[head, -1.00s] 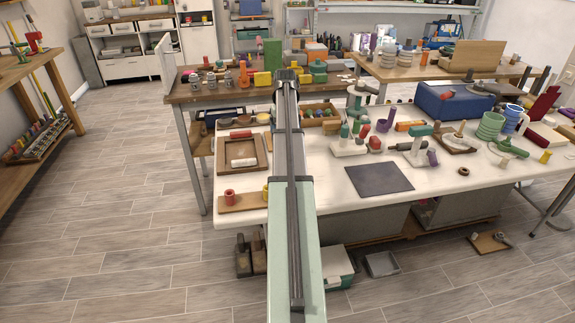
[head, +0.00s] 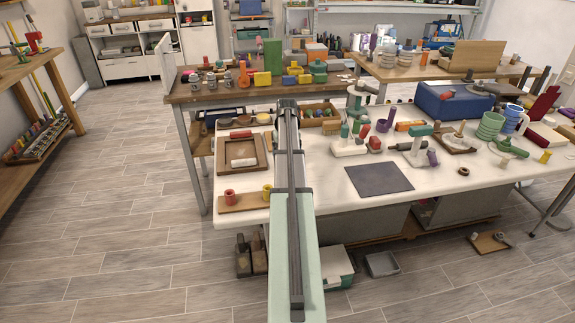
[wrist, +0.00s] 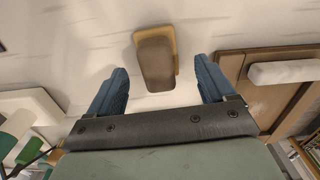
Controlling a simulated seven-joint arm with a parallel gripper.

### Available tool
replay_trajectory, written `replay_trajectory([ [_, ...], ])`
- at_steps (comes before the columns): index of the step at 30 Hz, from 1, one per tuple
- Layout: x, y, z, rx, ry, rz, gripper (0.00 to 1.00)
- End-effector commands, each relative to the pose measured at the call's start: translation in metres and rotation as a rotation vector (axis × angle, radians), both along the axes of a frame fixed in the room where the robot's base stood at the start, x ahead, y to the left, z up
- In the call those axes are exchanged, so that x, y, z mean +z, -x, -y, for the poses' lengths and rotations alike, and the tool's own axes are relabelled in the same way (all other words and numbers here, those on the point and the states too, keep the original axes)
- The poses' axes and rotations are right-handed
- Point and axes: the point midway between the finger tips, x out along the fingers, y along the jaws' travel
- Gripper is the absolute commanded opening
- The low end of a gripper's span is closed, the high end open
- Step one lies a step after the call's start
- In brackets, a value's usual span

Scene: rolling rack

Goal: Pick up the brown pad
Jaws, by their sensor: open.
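The brown pad (wrist: 155,64) shows in the wrist view, upper middle, resting against or on a tan-yellow piece (wrist: 174,42) on the white tabletop. My gripper (wrist: 161,66) is open, with its two blue fingers spread to the left and right of the pad's near end in the picture. Clear gaps show on both sides, and nothing is held. How high the fingers are above the pad, I cannot tell. In the head view my arm reaches over the white table (head: 330,200) and hides the pad and the fingers.
A wooden tray (head: 262,143) with a white cylinder (wrist: 284,72) lies to the right in the wrist view. White fixtures with green parts (wrist: 18,127) stand to the left. In the head view, a dark grey mat (head: 379,179) lies right of my arm.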

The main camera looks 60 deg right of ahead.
Motion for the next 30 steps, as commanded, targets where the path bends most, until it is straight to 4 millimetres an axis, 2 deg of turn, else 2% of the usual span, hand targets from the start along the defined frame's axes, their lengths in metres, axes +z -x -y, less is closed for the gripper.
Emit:
replay_trajectory([
  [3,-0.018,0.005,-0.002,0.0,-0.002,-0.001,0.83],
  [7,-0.031,0.004,-0.001,0.0,-0.001,0.001,0.83],
  [15,-0.034,0.004,-0.001,0.0,0.001,0.001,0.83],
  [30,-0.034,0.004,-0.001,0.0,-0.001,0.001,0.35],
])
